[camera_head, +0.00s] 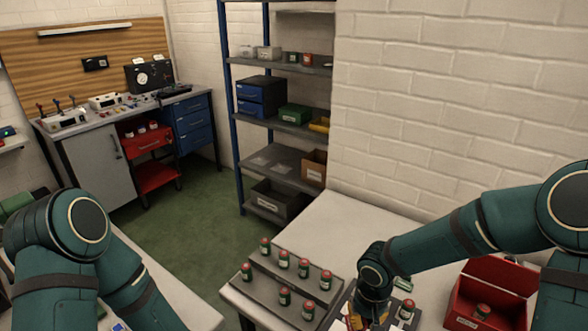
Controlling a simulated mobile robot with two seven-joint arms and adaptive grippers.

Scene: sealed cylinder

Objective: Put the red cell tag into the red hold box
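The red hold box (462,312) stands open on the light table at the bottom right, its lid tilted back and a pale label on its front. One red-topped cell (482,311) is inside it. My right gripper (359,320) points down at the bottom edge, left of the box, beside the tray of cells. Small yellow and red parts show at its fingertips, too small and cut off to tell whether one is the red cell tag or is held. My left arm shows at the lower left, but its gripper is out of the picture.
A grey stepped tray (262,291) holds several red-topped cells left of my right gripper. The table (335,222) behind is clear up to the brick wall. A shelf rack (285,160) stands behind.

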